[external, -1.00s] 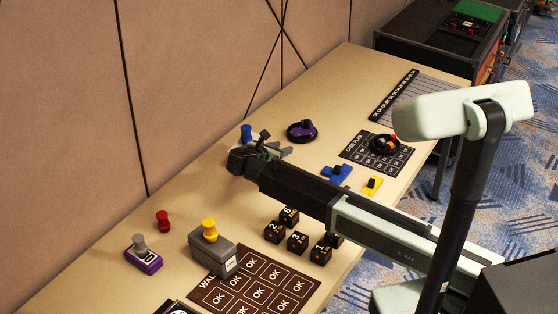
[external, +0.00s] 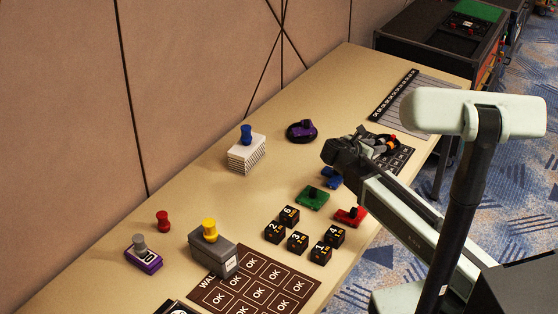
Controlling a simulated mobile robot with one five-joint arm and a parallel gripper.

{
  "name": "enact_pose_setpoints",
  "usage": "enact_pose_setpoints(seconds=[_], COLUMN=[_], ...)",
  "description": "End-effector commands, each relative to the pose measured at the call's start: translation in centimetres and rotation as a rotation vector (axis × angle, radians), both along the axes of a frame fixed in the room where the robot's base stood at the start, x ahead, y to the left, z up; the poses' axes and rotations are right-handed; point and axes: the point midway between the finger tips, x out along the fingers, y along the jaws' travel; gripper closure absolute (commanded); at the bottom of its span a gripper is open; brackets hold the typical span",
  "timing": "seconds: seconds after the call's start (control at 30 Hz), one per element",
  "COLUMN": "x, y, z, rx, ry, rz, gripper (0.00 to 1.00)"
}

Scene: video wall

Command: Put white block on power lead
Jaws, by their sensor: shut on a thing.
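The white block (external: 246,155) is a striped stack with a blue knob on top, standing upright near the wall. My gripper (external: 381,143) is at the right of the table, well apart from the white block. The fingers and wrist cover much of the coil, so the exact grip is unclear.
A purple-topped black disc (external: 302,130) sits between the white block and my gripper. Green (external: 313,197), blue (external: 331,178) and red (external: 351,215) pieces lie near my arm. Several numbered black cubes (external: 297,240) and a grey box (external: 212,252) stand nearer the front.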

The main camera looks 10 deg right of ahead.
Motion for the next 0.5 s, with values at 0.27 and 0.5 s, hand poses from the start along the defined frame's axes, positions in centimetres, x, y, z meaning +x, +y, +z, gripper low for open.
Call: enact_pose_setpoints(seconds=[0.27, 0.5], x=[-1.6, -1.2], y=[-10.0, -11.0], z=[-0.4, -0.4], rx=[0.0, 0.0], ry=[0.0, 0.0], rz=[-0.148, -0.164], gripper=[1.0, 1.0])
